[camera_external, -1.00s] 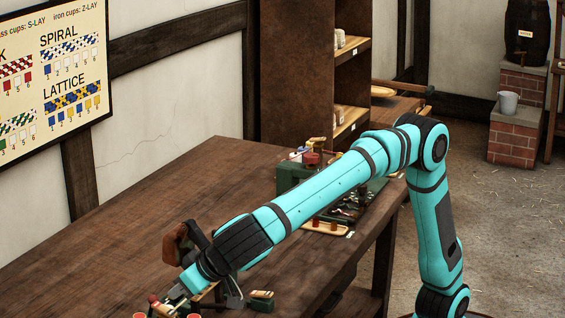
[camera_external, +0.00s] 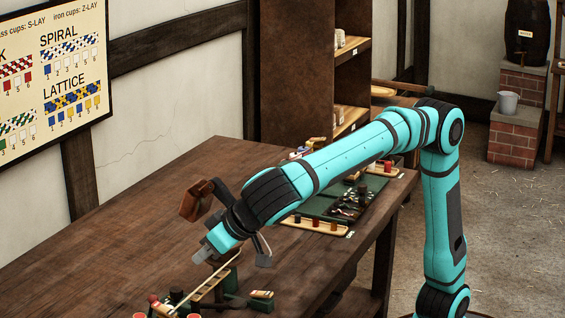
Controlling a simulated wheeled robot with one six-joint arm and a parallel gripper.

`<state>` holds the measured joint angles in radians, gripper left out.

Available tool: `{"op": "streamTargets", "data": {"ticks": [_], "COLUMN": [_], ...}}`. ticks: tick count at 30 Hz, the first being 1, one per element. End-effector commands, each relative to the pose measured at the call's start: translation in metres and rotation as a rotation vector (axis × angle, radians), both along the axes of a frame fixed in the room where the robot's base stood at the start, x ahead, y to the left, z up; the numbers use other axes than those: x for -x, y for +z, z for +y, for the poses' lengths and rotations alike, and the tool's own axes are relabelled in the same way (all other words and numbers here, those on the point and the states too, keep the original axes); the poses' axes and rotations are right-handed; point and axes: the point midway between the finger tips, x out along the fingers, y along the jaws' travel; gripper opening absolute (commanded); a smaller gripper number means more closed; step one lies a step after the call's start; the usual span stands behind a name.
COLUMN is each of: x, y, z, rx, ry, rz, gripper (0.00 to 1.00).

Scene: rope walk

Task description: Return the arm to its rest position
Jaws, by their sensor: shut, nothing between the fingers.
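My arm (camera_external: 330,168) is the teal one. It reaches from its base at the lower right across the wooden table (camera_external: 130,225). My gripper (camera_external: 203,255) is at the arm's left end, above the table's front part and just over a wooden rail (camera_external: 215,282). The gripper is shut and holds nothing that I can see. Its fingertips are small in this view, and I cannot tell how far above the rail they are.
Small red-topped pieces (camera_external: 162,303) lie by the rail at the bottom edge. A green tray (camera_external: 345,204) and a wooden strip with pegs (camera_external: 316,224) lie under the arm at the table's right. A brown shelf (camera_external: 298,70) stands behind. The table's left and middle are clear.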

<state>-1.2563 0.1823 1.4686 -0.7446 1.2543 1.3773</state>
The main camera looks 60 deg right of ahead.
Motion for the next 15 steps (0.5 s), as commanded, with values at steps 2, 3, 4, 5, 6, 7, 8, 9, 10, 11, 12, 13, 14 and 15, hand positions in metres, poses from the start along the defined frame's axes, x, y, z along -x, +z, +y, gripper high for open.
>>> {"op": "streamTargets", "data": {"ticks": [2, 3, 4, 5, 6, 7, 8, 9, 10, 11, 12, 13, 14, 15], "x": [-0.025, -0.035, -0.042, -0.05, -0.058, -0.064, -0.069, -0.076, -0.081, -0.085, -0.091, -0.094, -0.097, -0.101], "y": [0.01, 0.014, 0.016, 0.019, 0.022, 0.025, 0.027, 0.031, 0.032, 0.035, 0.037, 0.04, 0.041, 0.044], "z": [-0.037, -0.053, -0.065, -0.078, -0.095, -0.107, -0.119, -0.137, -0.149, -0.162, -0.178, -0.191, -0.203, -0.22], "rx": [-0.014, -0.02, -0.026, -0.031, -0.038, -0.043, -0.049, -0.057, -0.063, -0.07, -0.077, -0.086, -0.09, -0.099], "ry": [0.008, 0.018, 0.025, 0.031, 0.039, 0.047, 0.052, 0.059, 0.066, 0.073, 0.079, 0.085, 0.09, 0.097], "rz": [0.012, 0.019, 0.022, 0.025, 0.028, 0.028, 0.03, 0.029, 0.028, 0.027, 0.024, 0.021, 0.017, 0.011], "gripper": [0.0, 0.0, 0.0, 0.0, 0.0, 0.0, 0.0, 0.0, 0.0, 0.0, 0.0, 0.0, 0.0, 0.0]}}
